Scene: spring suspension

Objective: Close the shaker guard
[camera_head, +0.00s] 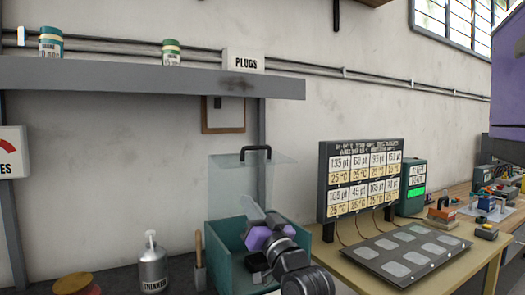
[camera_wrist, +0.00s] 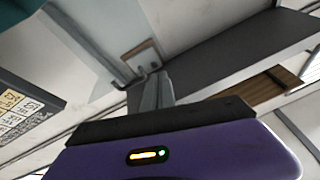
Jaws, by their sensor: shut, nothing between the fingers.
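The shaker is a teal open-fronted box (camera_head: 225,262) on the bench in the head view. Its clear guard (camera_head: 228,180) stands raised above it, with a black handle (camera_head: 256,149) along the top edge. My purple gripper (camera_head: 247,203) is in front of the guard, below the handle, with its grey fingers pointing up and left. The fingers also show in the wrist view (camera_wrist: 152,80), shut and empty. My wrist and gripper hide part of the box and its inside. Whether the fingers touch the guard cannot be told.
A grey shelf (camera_head: 130,76) hangs above the box on the left. A thinner bottle (camera_head: 153,268) stands left of the box. A display board (camera_head: 358,180) and a flat panel (camera_head: 403,252) are on the yellow table to the right.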

